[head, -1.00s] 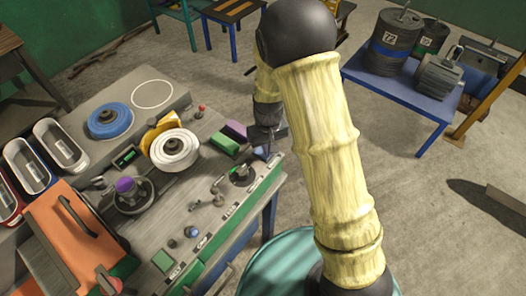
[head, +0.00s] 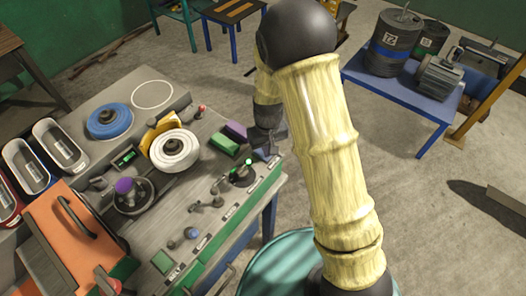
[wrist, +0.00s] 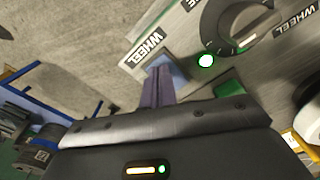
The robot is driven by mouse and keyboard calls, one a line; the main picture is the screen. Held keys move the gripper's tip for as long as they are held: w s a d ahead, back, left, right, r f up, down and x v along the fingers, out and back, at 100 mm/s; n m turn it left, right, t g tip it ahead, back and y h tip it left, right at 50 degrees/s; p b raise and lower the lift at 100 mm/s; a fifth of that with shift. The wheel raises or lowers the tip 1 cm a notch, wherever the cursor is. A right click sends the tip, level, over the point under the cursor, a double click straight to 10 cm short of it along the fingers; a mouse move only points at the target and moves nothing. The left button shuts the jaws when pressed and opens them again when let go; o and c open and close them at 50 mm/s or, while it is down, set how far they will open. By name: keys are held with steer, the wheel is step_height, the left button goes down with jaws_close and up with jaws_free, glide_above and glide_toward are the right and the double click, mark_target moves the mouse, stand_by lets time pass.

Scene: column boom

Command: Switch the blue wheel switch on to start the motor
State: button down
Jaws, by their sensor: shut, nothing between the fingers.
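The blue wheel (head: 108,122) sits on the left part of the workbench in the head view. A black rotary switch (wrist: 238,22) with a pale pointer bar shows at the top of the wrist view. It has WHEEL labels near it, and a lit green lamp (wrist: 206,60) beside it. A blue patch (wrist: 171,70) lies by the left WHEEL label, just beyond my fingers. My gripper (wrist: 159,74) is shut and empty, its purple-grey fingertips over or near that patch; contact is unclear. In the head view my gripper (head: 268,146) is at the bench's right end, beside the switch (head: 242,173).
A white wheel (head: 174,150), a green block (head: 223,143) and a purple block (head: 236,131) stand near the switch. An orange case (head: 75,232) is at front left. A blue table (head: 400,98) with drums stands behind right.

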step_height(320, 180, up, 7)
steer(key=p, duration=0.5)
steer(key=shift+f, duration=0.15)
stand_by(0.6)
steer(key=s+d+r+m+t+b, duration=0.2)
steer(key=s+d+r+m+b, duration=0.2)
steer(key=s+d+r, duration=0.4)
steer(key=s+d, duration=0.4)
steer(key=d, duration=0.1)
steer(key=shift+s+d+r+t, duration=0.25)
steer(key=shift+d+r+t, duration=0.05)
steer(key=shift+r, duration=0.1)
stand_by(1.7)
